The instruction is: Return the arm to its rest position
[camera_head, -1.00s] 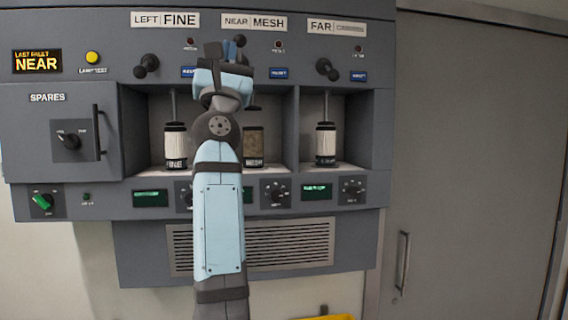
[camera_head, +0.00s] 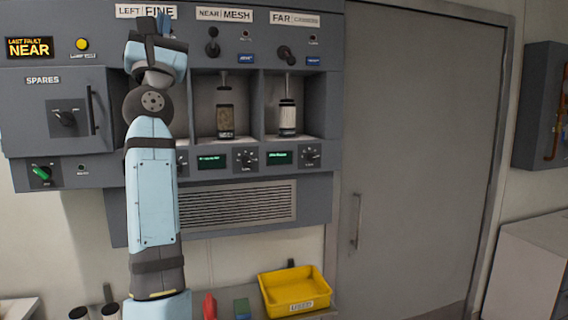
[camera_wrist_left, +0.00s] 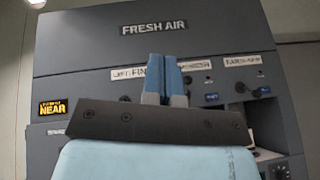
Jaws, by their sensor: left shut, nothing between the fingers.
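My left arm rises from the bottom left of the head view, and its gripper (camera_head: 150,24) is up in front of the panel's top left, by the LEFT FINE label (camera_head: 145,12). In the left wrist view the two blue fingers (camera_wrist_left: 164,80) are together with nothing between them. The arm hides the left bay of the grey cabinet (camera_head: 150,225). The near bay holds a brownish mesh cartridge (camera_head: 226,120), and the far bay holds a white cartridge (camera_head: 287,117). My right gripper is not in view.
A grey door (camera_head: 420,150) is at the right, with a wall box (camera_head: 540,105) beyond. The SPARES door (camera_head: 45,108) is closed.

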